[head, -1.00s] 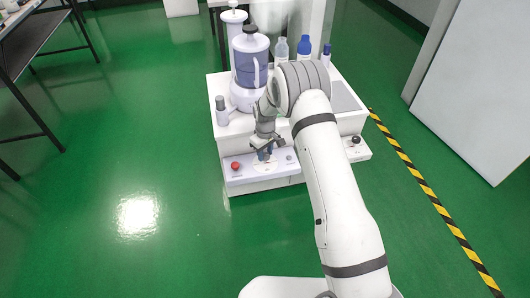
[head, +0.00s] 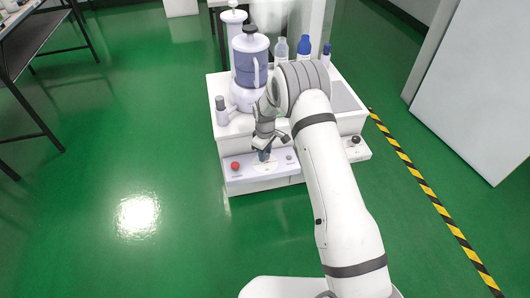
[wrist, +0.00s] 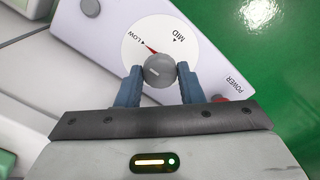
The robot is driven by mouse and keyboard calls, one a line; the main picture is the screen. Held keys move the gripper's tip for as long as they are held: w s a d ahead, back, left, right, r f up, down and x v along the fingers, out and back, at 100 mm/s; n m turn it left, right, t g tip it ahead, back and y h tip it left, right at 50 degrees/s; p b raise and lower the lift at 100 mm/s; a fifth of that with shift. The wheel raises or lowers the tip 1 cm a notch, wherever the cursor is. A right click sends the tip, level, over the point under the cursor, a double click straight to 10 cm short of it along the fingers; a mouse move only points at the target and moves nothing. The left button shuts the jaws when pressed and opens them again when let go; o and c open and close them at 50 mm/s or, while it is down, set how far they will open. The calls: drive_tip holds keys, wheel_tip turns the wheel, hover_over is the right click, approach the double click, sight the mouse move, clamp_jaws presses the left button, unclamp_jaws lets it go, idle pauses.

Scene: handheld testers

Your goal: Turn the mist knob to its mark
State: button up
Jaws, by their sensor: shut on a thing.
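The mist knob (wrist: 159,70) is a round grey knob with a short white line on top, in the middle of the wrist view. It sits on a white dial disc (wrist: 200,55) printed LOW and MID. A red pointer (wrist: 151,47) lies on the disc beside the LOW label. My gripper (wrist: 160,75) is shut on the knob, one blue finger on each side. In the head view my gripper (head: 264,154) points down at the front panel (head: 248,178); it hides the knob there, and part of the disc (head: 264,168) shows below it.
A red power button (head: 235,166) is left of the dial, and a small grey knob (head: 289,157) is right of it. A black knob (head: 356,139) sits farther right. A blue-grey jug (head: 250,58) and several bottles stand behind on the white unit.

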drive_tip(key=o, duration=1)
drive_tip(key=shift+r+p, duration=0.9)
drive_tip(key=shift+r, duration=3)
